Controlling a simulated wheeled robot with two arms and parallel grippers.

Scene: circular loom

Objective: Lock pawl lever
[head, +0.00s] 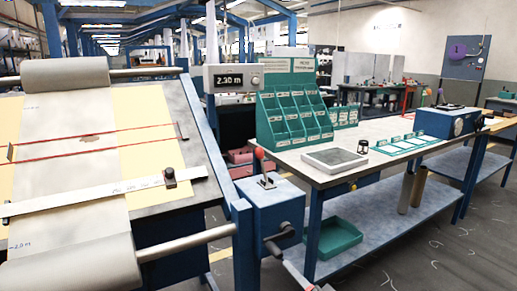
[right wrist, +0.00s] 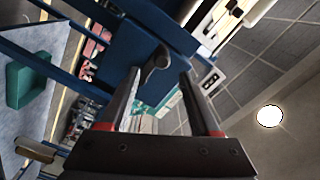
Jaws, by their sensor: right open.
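A blue box (head: 270,207) stands at the loom's right side. A lever with a red knob (head: 259,154) stands up from a plate on its top. A dark lever or crank handle (head: 279,233) sticks out from its front side. I cannot tell for certain which is the pawl lever. My right gripper (head: 291,271) is just below the dark handle, partly cut off by the lower edge. In the right wrist view, my right gripper (right wrist: 160,73) is open, with the dark handle (right wrist: 156,60) showing between and beyond its fingertips. Contact is not clear. My left gripper is out of view.
The sloping loom frame (head: 205,130) with cloth and a ruler bar (head: 100,196) fills the left. A bench (head: 345,181) with teal bins (head: 290,120) stands at the right. A green tray (head: 335,238) lies on its lower shelf. Floor is free at the lower right.

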